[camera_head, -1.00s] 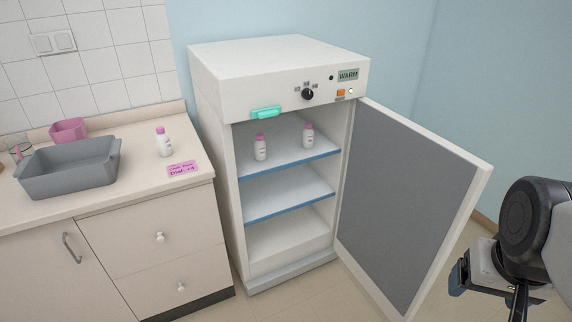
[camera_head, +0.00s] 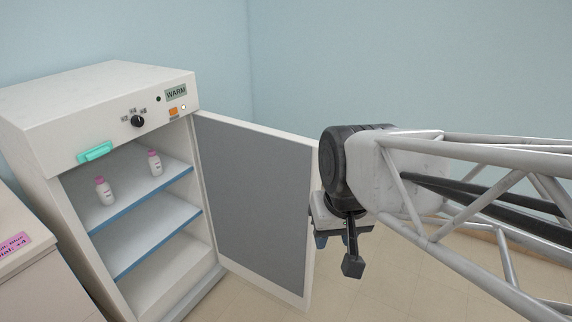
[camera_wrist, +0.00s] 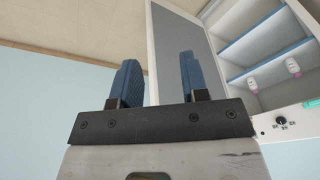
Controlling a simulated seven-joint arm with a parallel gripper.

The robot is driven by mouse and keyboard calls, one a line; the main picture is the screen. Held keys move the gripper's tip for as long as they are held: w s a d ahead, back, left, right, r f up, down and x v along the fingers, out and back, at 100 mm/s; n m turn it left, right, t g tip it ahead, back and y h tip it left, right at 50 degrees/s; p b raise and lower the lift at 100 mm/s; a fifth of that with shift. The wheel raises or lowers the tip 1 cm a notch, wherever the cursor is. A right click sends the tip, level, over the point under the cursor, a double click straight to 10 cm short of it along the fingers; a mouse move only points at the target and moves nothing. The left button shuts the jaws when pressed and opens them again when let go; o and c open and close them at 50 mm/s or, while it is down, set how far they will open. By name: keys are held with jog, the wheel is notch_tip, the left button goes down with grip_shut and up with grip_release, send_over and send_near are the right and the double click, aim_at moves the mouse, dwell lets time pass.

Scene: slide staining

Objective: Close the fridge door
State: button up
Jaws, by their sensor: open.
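The white fridge (camera_head: 110,90) stands at the left with its door (camera_head: 255,200) wide open, showing the door's grey inner panel. My gripper (camera_head: 338,240) is just right of the door's free edge in the head view. In the wrist view my gripper (camera_wrist: 160,80) is open, its two blue fingers apart with nothing seen held between them. There the door (camera_wrist: 178,30) lies beyond the fingers, its white edge showing between them. I cannot tell whether a finger touches the door.
Two white bottles with pink caps, one at the left (camera_head: 105,190) and one at the right (camera_head: 154,163), stand on the fridge's top shelf. A counter with a pink label (camera_head: 14,243) is at the lower left. Open floor lies below my gripper.

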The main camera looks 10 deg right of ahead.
jog(key=w+d+r+m+y, duration=0.1)
jog(key=w+m+y, duration=0.15)
jog(key=w, duration=0.75)
jog(key=w+d+r+m+y, duration=0.1)
jog(key=w+d+r+m, duration=0.15)
jog(key=w, duration=0.85)
jog(key=w+d+f+m+y, duration=0.1)
jog(key=w+d+f+m, duration=0.2)
jog(key=w, duration=0.6)
jog(key=w+d+f+m+y, duration=0.15)
jog(key=w+d, duration=0.25)
jog(key=w, duration=0.4)
jog(key=w+d+f+m+t, duration=0.1)
jog(key=w+d+f+m, duration=0.1)
jog(key=w+d+f, duration=0.6)
jog(key=w+d+f+m+y, duration=0.2)
jog(key=f+m+y, duration=0.2)
jog(key=f, duration=0.4)
jog(key=w+d+f+m+y, duration=0.2)
jog(key=f+m+y, duration=0.1)
jog(key=f+y, duration=0.4)
jog(key=shift+f+m, duration=0.35)
jog(key=shift+f, duration=0.65)
jog(key=w+a, duration=0.1)
jog(key=a, duration=0.6)
jog(key=shift+w+a, duration=0.3)
